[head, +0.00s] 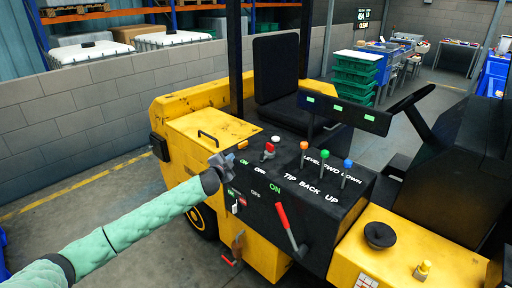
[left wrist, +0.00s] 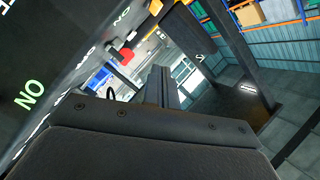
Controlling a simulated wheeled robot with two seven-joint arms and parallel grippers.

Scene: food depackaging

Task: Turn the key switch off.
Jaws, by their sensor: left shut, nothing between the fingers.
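A small red switch (head: 268,148) stands on top of the black console (head: 312,205), near ON and OFF labels. It looks like the key switch, but its turn position is too small to tell. A second small red and white switch (head: 243,200) is on the console's side face, also by ON and OFF labels. My left gripper (head: 222,161) is shut and empty, left of the red top switch and apart from it. In the left wrist view, dark gripper parts (left wrist: 155,130) fill the lower middle, and a red part (left wrist: 126,54) shows beyond a black labelled panel. My right gripper is not in view.
Orange, green and blue knobbed levers (head: 325,154) rise from the console. A red-handled lever (head: 283,217) stands on its front part. The yellow machine body (head: 205,130) is behind my left gripper. Open floor (head: 95,205) lies to the left.

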